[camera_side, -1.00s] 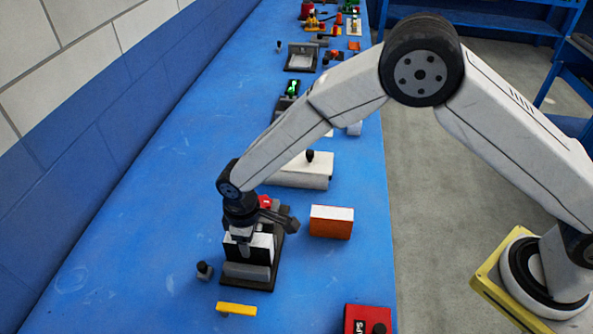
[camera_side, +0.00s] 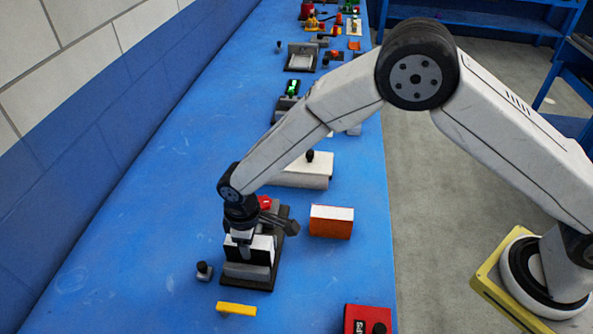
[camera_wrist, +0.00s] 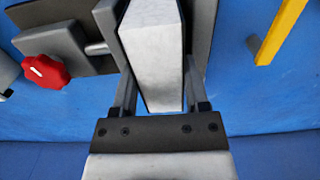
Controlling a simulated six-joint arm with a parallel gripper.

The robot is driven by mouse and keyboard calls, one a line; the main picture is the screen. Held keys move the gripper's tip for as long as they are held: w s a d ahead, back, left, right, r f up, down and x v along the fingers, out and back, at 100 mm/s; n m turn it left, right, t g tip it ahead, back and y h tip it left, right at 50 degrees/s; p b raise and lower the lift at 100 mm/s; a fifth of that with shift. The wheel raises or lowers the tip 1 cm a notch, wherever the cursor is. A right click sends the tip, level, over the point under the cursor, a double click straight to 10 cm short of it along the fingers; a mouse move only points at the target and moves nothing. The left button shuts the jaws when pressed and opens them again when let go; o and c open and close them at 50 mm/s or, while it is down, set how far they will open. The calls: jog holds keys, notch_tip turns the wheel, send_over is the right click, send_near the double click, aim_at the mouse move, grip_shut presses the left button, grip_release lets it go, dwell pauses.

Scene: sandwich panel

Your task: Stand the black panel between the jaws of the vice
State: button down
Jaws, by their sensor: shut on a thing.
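The panel (camera_side: 262,245) shows a white face and a dark side in the side view. It stands upright between the grey jaws of the vice (camera_side: 247,271). In the wrist view the panel (camera_wrist: 152,55) is a pale slab, with the vice's grey jaws (camera_wrist: 109,25) on either side. My gripper (camera_side: 243,241) points down over the vice and is shut on the panel, one finger on each side. The vice's red knob (camera_wrist: 45,71) is at the left in the wrist view. The panel's lower edge is hidden, so I cannot tell whether it touches the vice bed.
A yellow bar (camera_side: 236,309) and a small black-knobbed piece (camera_side: 204,271) lie near the vice. An orange block with a white top (camera_side: 331,222) stands to its right, a red box (camera_side: 367,320) at the front. Blue bench is clear at left.

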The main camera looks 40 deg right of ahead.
dwell(0.4)
grip_release()
jog(key=shift+r, duration=0.1)
jog(key=shift+r, duration=4.15)
jog(key=shift+d, duration=0.1)
